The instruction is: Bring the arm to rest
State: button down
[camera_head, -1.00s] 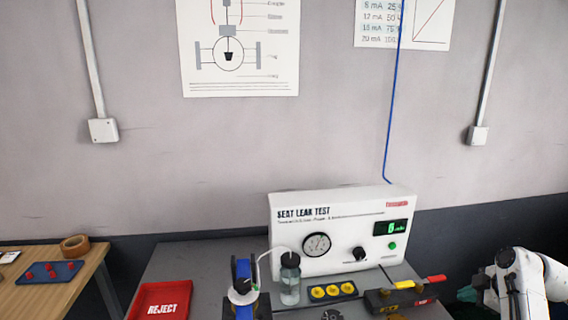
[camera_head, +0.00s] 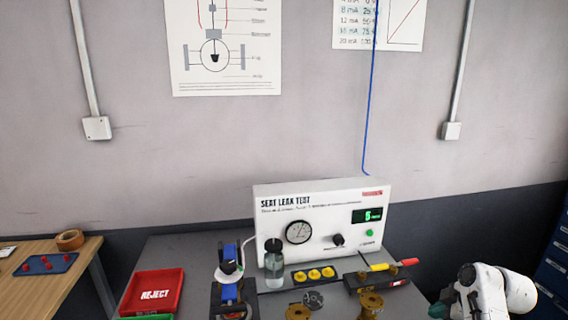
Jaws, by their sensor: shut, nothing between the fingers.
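My white arm (camera_head: 486,292) shows at the lower right, bent, beside the right end of the grey test bench (camera_head: 185,252). Only its links and a joint are in the picture. My gripper is out of view, below the lower edge, so its fingers do not show. The arm part in view stands clear of the things on the bench.
The white seat leak test box (camera_head: 325,222) stands at the bench's back. Before it are a glass jar (camera_head: 274,264), a blue-and-white valve (camera_head: 229,276), brass pieces (camera_head: 370,303) and a screwdriver rack (camera_head: 384,279). A red reject tray (camera_head: 153,292) is left; blue cabinets (camera_head: 552,262) are right.

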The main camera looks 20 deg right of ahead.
jog(key=s+a+f+m+g, duration=0.1)
jog(key=s+a+f+m, duration=0.15)
jog(key=s+a, duration=0.45)
jog(key=s+a+f+m+g, duration=0.1)
jog(key=s+a+f+g, duration=0.2)
jog(key=a, duration=0.7)
jog(key=s+a+f+m, duration=0.2)
jog(key=s+a+f, duration=0.25)
jog(key=a, duration=0.45)
jog(key=s+a+r+m+g, duration=0.1)
jog(key=s+a, duration=0.3)
jog(key=s, duration=0.6)
jog(key=shift+s+a+r+m+g+h, duration=0.2)
jog(key=shift+s+r+m+g+h, duration=0.15)
jog(key=shift+r+m, duration=0.4)
jog(key=shift+f, duration=0.2)
